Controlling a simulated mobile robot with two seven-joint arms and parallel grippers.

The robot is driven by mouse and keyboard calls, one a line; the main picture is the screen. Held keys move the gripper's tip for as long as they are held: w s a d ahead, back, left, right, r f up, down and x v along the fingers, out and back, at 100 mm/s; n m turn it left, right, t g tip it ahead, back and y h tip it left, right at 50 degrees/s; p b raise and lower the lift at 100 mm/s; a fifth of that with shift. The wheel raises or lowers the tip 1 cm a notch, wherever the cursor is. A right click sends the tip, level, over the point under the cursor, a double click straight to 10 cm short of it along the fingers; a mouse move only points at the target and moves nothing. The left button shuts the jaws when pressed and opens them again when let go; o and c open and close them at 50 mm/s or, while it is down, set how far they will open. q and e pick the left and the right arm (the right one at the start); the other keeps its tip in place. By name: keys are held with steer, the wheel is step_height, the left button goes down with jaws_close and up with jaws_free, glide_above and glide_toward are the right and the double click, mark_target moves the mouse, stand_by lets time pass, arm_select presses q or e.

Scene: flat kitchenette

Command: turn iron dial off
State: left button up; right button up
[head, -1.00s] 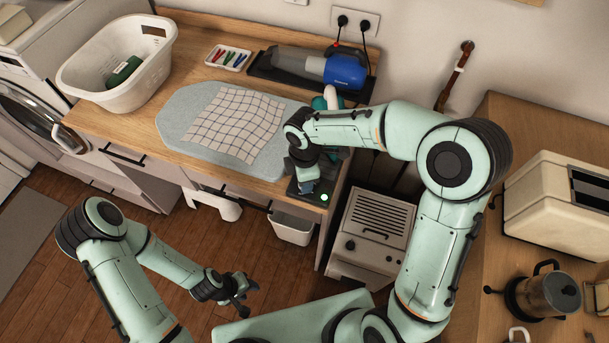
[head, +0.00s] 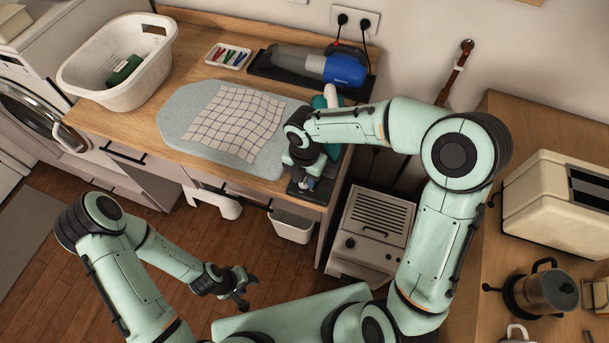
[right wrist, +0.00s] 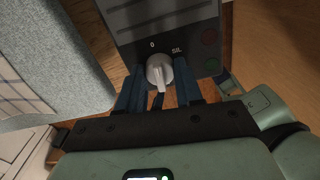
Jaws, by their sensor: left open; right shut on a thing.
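The iron dial (right wrist: 158,70) is a light grey knob on a dark control panel (right wrist: 165,22), with "0" and "SIL" marked above it. Its ridge looks roughly turned toward the "0". My right gripper (right wrist: 160,90) has its blue fingers closed around the dial. In the head view, my right gripper (head: 308,184) is at the dark station at the counter's front right corner, and the arm hides most of it. A teal iron (head: 320,101) is partly hidden behind that arm. My left gripper (head: 243,290) is open and empty over the floor.
A grey ironing pad (head: 180,118) with a checked cloth (head: 236,122) lies left of the station. A laundry basket (head: 85,80), a tray of pegs (head: 228,56) and a blue handheld vacuum (head: 345,70) stand behind. A white bin (head: 292,228) hangs below.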

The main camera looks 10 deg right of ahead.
steer(key=shift+n, duration=0.5)
steer(key=o, duration=1)
steer(key=shift+o, duration=0.2)
step_height(320, 180, up, 13)
steer(key=shift+r, duration=0.2)
